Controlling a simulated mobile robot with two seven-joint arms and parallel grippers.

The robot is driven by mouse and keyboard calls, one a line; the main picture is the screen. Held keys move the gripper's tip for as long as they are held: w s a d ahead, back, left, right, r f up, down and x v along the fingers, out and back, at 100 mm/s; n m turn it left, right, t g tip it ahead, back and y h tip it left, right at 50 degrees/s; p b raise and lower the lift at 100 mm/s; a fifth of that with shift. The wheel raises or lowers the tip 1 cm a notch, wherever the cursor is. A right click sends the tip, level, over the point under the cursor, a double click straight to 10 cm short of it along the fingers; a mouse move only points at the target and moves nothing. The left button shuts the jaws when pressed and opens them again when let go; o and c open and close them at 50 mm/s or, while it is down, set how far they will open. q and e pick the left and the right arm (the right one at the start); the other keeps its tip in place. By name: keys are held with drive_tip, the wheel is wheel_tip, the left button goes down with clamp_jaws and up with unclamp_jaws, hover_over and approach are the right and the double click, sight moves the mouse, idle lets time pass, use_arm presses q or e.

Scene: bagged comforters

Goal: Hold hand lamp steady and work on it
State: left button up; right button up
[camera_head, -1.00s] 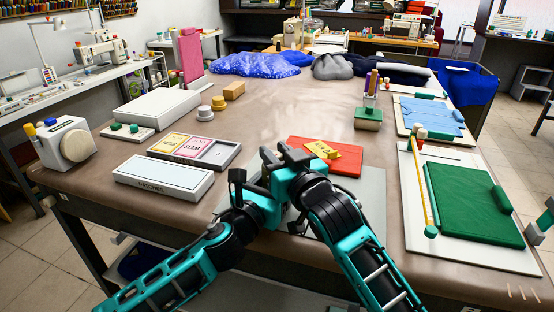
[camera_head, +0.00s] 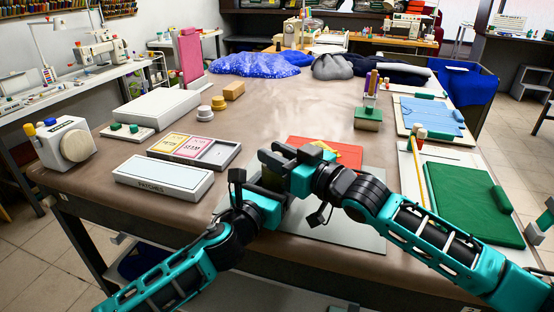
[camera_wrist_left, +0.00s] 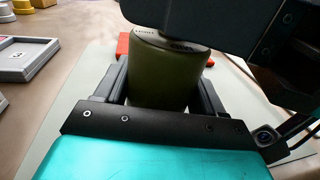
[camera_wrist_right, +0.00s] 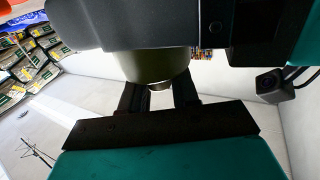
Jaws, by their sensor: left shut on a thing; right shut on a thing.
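The hand lamp is an olive-green cylinder (camera_wrist_left: 168,75), seen in the left wrist view between the fingers of my left gripper (camera_wrist_left: 165,92). That gripper is shut on it. In the right wrist view an olive part with a pale rim (camera_wrist_right: 155,68) lies between the fingers of my right gripper (camera_wrist_right: 158,95), which is shut on it. In the head view my right gripper (camera_head: 280,158) is just above and behind my left gripper (camera_head: 258,187), close together over the table's front. The grippers hide nearly all of the lamp there.
A grey mat (camera_head: 350,228) lies below the grippers, with a red case (camera_head: 340,150) behind it. A PATCHES box (camera_head: 163,180) and a sectioned tray (camera_head: 215,155) are left. A green pad (camera_head: 470,205) lies right. The table's middle (camera_head: 290,100) is clear.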

drive_tip(key=shift+r, duration=0.1)
drive_tip(key=o, duration=0.5)
drive_tip(key=shift+s+a, duration=0.1)
drive_tip(key=o, duration=0.9)
drive_tip(key=v, duration=0.6)
idle(0.4)
